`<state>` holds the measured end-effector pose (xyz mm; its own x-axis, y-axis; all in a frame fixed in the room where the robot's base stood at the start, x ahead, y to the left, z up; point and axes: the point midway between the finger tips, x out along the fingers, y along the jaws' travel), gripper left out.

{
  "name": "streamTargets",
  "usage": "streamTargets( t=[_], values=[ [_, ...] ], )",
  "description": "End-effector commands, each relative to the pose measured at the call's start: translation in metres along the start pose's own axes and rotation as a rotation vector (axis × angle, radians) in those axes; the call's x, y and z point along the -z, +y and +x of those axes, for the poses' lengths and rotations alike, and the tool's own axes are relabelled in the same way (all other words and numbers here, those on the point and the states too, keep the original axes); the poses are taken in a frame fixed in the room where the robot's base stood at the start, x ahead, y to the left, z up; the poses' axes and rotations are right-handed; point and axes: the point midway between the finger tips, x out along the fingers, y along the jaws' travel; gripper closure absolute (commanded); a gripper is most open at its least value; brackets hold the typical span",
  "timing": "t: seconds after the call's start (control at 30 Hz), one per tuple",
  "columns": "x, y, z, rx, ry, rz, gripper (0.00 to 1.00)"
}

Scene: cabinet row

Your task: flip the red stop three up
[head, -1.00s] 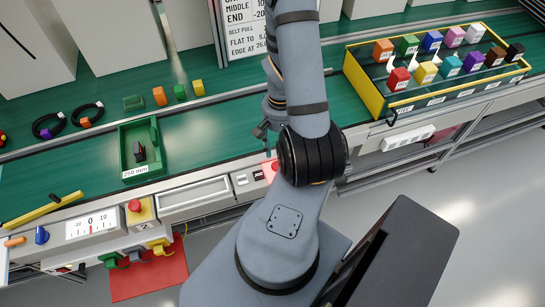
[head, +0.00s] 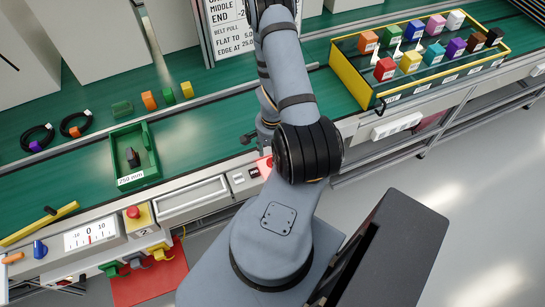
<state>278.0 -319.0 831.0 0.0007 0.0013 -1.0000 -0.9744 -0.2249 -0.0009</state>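A small glowing red part (head: 265,163) shows on the front rail of the green conveyor, partly hidden by my arm. I cannot tell whether it is stop three, or whether it is up or down. A red mushroom button (head: 133,212) sits on a yellow box marked 2, farther left. My gripper (head: 257,140) is over the conveyor's front edge, just behind and above the glowing red part. My arm covers much of it, so its opening and any contact are hidden.
A green bin (head: 153,136) holding a dark piece stands on the belt (head: 210,119). A yellow-edged crate (head: 352,85) of several coloured blocks stands right. A dial panel (head: 90,238), yellow bar (head: 38,224) and red sheet (head: 150,286) are at left.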

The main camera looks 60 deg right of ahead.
Motion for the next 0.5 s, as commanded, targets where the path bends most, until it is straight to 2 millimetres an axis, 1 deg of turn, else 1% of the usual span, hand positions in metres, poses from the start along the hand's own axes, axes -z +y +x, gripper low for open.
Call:
streamTargets(
  t=[0.1, 0.2, 0.33, 0.5],
  values=[
    [0.0, -0.001, 0.013, -0.001, -0.001, -0.001, 0.49],
    [0.0, 0.0, 0.021, -0.001, -0.001, 0.0, 0.49],
    [0.0, -0.001, 0.025, 0.0, 0.001, -0.001, 0.49],
    [0.0, 0.0, 0.026, 0.0, 0.001, -0.001, 0.49]
  ],
)
